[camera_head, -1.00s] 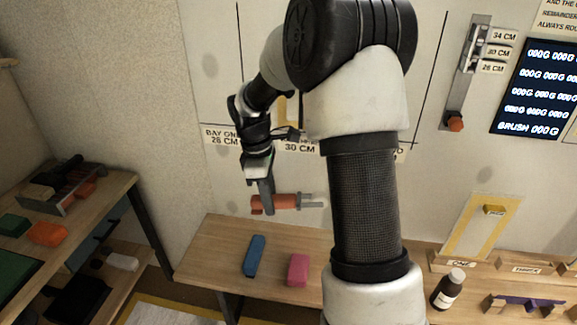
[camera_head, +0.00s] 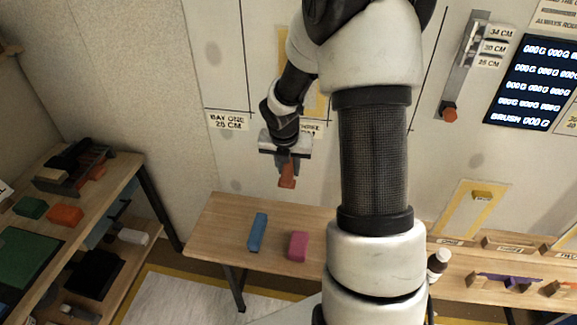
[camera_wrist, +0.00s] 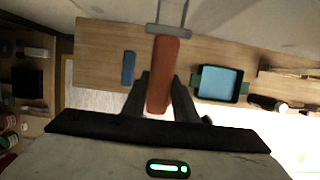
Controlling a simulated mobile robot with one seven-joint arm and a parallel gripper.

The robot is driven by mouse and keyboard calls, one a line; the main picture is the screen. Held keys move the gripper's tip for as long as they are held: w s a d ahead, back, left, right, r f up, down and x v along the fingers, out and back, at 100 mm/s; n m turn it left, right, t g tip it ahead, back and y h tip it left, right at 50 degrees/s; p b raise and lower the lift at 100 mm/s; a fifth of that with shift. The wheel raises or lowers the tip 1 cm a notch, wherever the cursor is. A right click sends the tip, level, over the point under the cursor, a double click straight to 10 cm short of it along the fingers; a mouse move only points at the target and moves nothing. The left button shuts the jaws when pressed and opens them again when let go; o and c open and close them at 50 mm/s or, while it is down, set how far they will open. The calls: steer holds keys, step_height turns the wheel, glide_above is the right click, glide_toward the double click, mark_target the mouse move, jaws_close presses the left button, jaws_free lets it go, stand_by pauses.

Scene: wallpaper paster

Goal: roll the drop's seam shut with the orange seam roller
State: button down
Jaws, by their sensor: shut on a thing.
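The orange seam roller's handle (camera_head: 287,180) hangs below my gripper (camera_head: 284,160) in the head view, in front of the wall. In the wrist view the orange handle (camera_wrist: 163,75) lies between the two dark fingers of my gripper (camera_wrist: 160,88), which is shut on it. The roller's grey metal end (camera_wrist: 168,29) points to the top of that view, close to a pale surface. A yellow-edged strip (camera_head: 318,98), perhaps the drop, shows on the wall behind my arm. Its seam is hidden, and I cannot tell whether the roller touches the wall.
A wooden bench (camera_head: 222,232) below holds a blue block (camera_head: 257,232) and a pink block (camera_head: 298,246). A side table (camera_head: 112,180) with tools is at left. A wall slider (camera_head: 462,65) is at upper right.

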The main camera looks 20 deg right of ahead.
steer(key=shift+r, duration=0.1)
steer(key=shift+w+d+p, duration=0.1)
steer(key=shift+p, duration=0.3)
steer(key=w+d+p, duration=0.2)
steer(key=w, duration=0.1)
steer(key=shift+w+d+p, duration=0.1)
steer(key=shift+p, duration=0.25)
steer(key=shift+w+d+p, duration=0.5)
steer(key=shift+w+d, duration=0.1)
steer(key=shift+w, duration=0.35)
steer(key=shift+w+d, duration=0.75)
steer(key=shift+w, duration=0.35)
stand_by(0.5)
stand_by(0.4)
steer(key=shift+s+r, duration=0.1)
steer(key=shift+r, duration=0.2)
